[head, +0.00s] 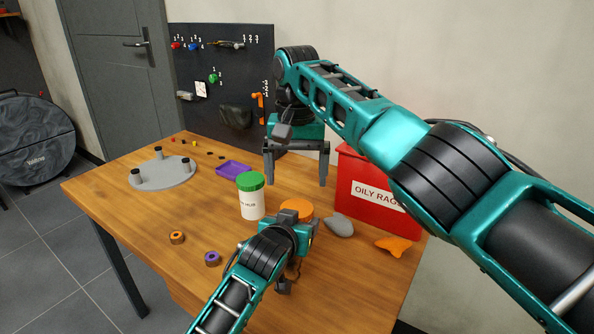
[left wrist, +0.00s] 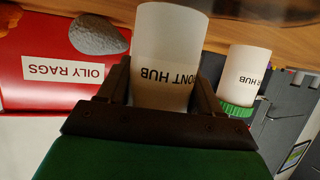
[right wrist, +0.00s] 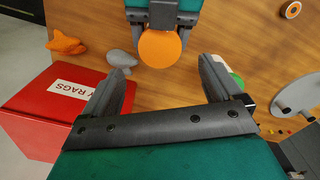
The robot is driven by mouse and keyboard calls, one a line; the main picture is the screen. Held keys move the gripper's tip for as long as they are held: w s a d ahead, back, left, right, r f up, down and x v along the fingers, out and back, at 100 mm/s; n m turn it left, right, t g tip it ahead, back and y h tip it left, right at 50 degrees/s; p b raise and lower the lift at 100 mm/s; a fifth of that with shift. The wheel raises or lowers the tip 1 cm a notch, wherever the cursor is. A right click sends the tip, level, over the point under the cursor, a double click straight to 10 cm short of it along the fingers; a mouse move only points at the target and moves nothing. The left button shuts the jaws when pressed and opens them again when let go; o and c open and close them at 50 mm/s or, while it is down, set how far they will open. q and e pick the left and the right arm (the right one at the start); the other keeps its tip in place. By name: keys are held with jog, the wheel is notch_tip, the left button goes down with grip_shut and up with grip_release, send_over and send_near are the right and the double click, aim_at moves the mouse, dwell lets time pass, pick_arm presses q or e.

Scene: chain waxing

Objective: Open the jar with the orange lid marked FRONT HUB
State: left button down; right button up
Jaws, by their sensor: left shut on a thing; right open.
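The jar with the orange lid (head: 297,208) stands on the table. Its white body (left wrist: 165,50) shows in the left wrist view, with the label partly readable as "ONT HUB", upside down. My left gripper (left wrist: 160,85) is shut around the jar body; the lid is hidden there. My right gripper (head: 296,182) is open and empty, pointing down above and behind the lid. In the right wrist view the orange lid (right wrist: 159,46) shows ahead, between and beyond the open fingers (right wrist: 163,68), not touched.
A white jar with a green lid (head: 251,181) stands left of the orange-lidded jar. A red OILY RAGS bin (head: 352,165), grey cloth (head: 338,226) and orange cloth (head: 393,245) lie right.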

aim_at(297, 208)
pick_arm(q)
jog(key=shift+a+f, duration=0.1)
pick_arm(e)
jog(key=shift+d+r+m, duration=0.1)
jog(key=shift+r+m, duration=0.2)
jog(key=shift+m, duration=0.4)
jog(key=shift+f, duration=3.9)
jog(key=shift+c, duration=0.3)
jog(key=c, duration=0.9)
jog(key=o, duration=1)
jog(key=shift+o, duration=0.2)
